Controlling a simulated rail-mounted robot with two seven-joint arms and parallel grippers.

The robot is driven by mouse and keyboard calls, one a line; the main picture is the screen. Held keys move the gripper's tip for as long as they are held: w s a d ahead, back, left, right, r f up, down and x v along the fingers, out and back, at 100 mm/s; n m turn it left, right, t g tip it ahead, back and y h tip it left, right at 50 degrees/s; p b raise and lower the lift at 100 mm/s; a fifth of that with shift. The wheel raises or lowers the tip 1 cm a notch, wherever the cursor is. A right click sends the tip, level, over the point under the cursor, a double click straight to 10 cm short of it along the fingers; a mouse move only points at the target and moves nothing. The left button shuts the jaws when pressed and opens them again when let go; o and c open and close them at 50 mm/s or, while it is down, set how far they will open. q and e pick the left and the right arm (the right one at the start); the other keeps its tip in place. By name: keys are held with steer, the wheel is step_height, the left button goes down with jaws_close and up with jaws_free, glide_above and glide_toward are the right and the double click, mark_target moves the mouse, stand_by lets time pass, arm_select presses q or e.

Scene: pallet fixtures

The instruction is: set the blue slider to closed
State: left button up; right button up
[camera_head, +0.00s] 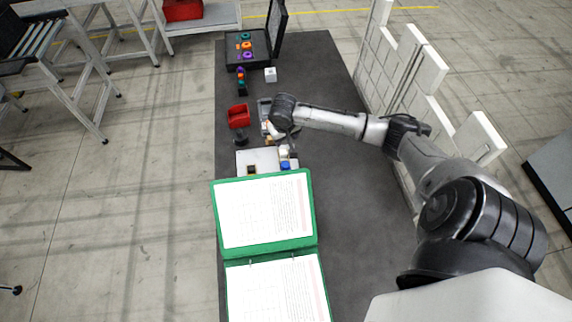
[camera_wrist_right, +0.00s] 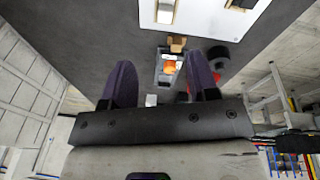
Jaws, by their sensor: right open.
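A small blue part (camera_head: 285,165), which I take to be the blue slider, shows at the right end of a white panel (camera_head: 258,157) on the dark table. It is too small to tell its position, open or closed. My right gripper (camera_head: 290,140) points down just beyond it, and its tips are hard to make out in the head view. In the right wrist view its two dark fingers (camera_wrist_right: 160,62) stand apart with nothing clearly held between them. The white panel (camera_wrist_right: 205,15) shows at the top of that view, cut off. My left gripper is not in view.
A green binder (camera_head: 265,250) with white pages lies open in front of the panel. A red bin (camera_head: 238,116) stands left of my gripper. A black case (camera_head: 247,50) with coloured parts and a white cube (camera_head: 270,75) are farther back. The table's right side is clear.

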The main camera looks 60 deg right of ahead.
mark_target(286, 165)
steer(key=f+m, duration=0.4)
steer(key=f, duration=0.1)
steer(key=f+m+y, duration=0.1)
steer(key=f+m, duration=0.3)
steer(key=f, duration=0.1)
steer(key=s+a+f+m+y, duration=0.1)
steer(key=f+m, duration=0.3)
steer(key=f, duration=0.1)
steer(key=shift+a+f+g, duration=0.1)
steer(key=shift+f+g, duration=0.2)
steer(key=shift+g, duration=0.1)
steer(key=shift+c, duration=0.5)
jaws_close()
